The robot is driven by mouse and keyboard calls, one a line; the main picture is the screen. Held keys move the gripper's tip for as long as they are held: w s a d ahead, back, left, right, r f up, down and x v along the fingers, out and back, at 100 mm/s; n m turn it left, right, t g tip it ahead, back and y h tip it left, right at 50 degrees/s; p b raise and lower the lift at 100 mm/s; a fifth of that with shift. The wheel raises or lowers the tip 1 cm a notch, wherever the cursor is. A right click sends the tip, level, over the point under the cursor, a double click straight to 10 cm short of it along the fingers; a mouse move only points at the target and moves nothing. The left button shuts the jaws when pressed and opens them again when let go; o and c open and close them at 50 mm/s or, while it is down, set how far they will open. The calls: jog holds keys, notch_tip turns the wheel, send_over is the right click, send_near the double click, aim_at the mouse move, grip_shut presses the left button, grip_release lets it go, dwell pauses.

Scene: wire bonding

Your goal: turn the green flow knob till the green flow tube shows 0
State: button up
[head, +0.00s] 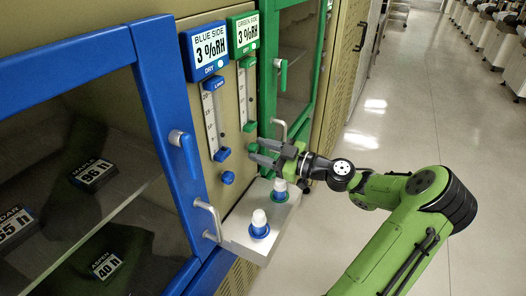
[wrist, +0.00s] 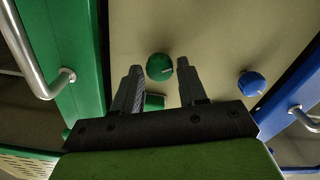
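The round green flow knob (wrist: 160,67) is on the beige panel in the wrist view, with a pale mark on its face. My gripper (wrist: 160,72) is open, its two fingers on either side of the knob with a gap at each side. I cannot tell how far they reach over it. In the head view my gripper (head: 254,152) is at the panel below the green flow tube (head: 242,95), and the green knob (head: 253,148) is partly covered by the fingers. The tube's float and its reading are too small to tell.
The blue knob (wrist: 252,83) and blue flow tube (head: 209,120) are beside the green ones. Cabinet door handles (head: 208,216) stick out nearby.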

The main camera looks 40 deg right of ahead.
jog(key=c, duration=0.7)
jog(key=shift+m, duration=0.3)
jog(key=m+p, duration=0.4)
jog(key=m, duration=0.1)
jog(key=shift+r, duration=0.15)
jog(key=m+p, duration=0.4)
jog(key=m, duration=0.1)
jog(key=shift+d+m, duration=0.1)
jog(key=shift+m, duration=0.3)
jog(key=m+p, duration=0.3)
jog(key=shift+m, duration=0.4)
jog(key=m+p, duration=0.2)
jog(key=m, duration=0.1)
jog(key=shift+m, duration=0.3)
jog(key=m+p, duration=0.1)
jog(key=m, duration=0.1)
jog(key=m+p, duration=0.1)
jog(key=m, duration=0.1)
jog(key=m+p, duration=0.2)
jog(key=shift+f, duration=0.3)
